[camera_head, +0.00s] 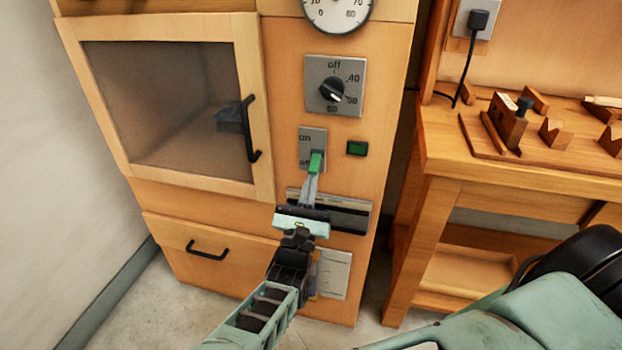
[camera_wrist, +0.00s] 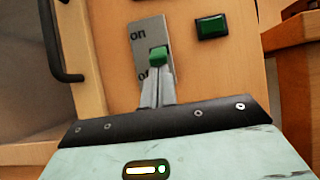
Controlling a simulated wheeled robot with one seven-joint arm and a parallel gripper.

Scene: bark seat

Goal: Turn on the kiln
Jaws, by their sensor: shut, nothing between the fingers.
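The kiln (camera_head: 285,175) is a wooden cabinet with a windowed door (camera_head: 170,100) at its left. A grey switch plate marked "on" above and "off" below (camera_head: 312,140) carries a green toggle (camera_head: 316,160). The toggle also shows in the wrist view (camera_wrist: 158,56), beside the lower "off" label, which is partly covered. My gripper (camera_head: 312,178) is shut and empty, its fingertips just below the toggle, seeming to touch it. A dark green indicator (camera_head: 357,148) sits right of the switch. Above is a dial (camera_head: 333,90) with its pointer toward the lower right, near 50.
A round gauge (camera_head: 338,12) is at the top. A black door handle (camera_head: 250,130) juts out left of the switch. A slotted panel (camera_head: 345,215) lies behind my gripper. A wooden workbench (camera_head: 450,160) with blocks stands at the right.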

